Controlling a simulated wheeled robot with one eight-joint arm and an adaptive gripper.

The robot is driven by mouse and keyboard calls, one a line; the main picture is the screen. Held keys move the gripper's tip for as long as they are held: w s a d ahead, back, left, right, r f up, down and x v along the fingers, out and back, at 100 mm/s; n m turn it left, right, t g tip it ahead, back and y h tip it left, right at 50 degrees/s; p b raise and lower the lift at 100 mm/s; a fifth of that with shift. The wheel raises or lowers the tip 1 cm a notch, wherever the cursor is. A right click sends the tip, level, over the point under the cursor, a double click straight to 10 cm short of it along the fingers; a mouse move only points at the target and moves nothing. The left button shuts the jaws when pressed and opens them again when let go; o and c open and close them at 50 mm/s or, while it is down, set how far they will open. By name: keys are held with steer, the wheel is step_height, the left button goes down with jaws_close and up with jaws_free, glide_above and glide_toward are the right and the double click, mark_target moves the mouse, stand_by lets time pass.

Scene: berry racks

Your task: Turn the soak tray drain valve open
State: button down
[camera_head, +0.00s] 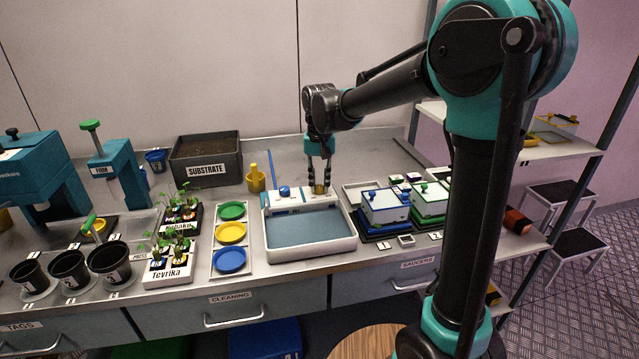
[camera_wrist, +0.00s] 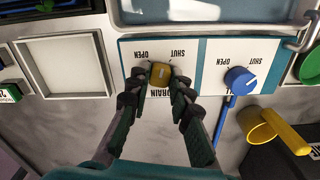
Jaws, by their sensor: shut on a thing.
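The soak tray (camera_head: 348,247) is a white basin of blue-grey water on the bench, with a panel along its back edge. The drain valve is a yellow knob (camera_wrist: 160,73) on that panel, between upside-down OPEN and SHUT labels, with DRAIN lettering partly hidden by my fingers. It also shows in the head view (camera_head: 319,189). My gripper (camera_wrist: 157,82) points down over the panel, its two fingers shut on the yellow knob from either side. A pale mark shows on the knob's top; its exact pointing is hard to tell.
A blue knob (camera_wrist: 240,80) with its own OPEN and SHUT labels sits beside the drain knob. A yellow cup (camera_head: 256,182) stands left of the panel. Coloured saucers (camera_head: 231,233) lie left of the tray. Blue and green lidded boxes (camera_head: 385,207) stand close on its right.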

mark_target(319, 186)
steer(key=n, duration=0.6)
steer(key=shift+n, duration=0.3)
steer(key=n, duration=0.5)
steer(key=shift+n, duration=0.3)
steer(key=c, duration=1.4)
jaws_free()
steer(key=shift+o, duration=0.2)
step_height(319, 186, up, 12)
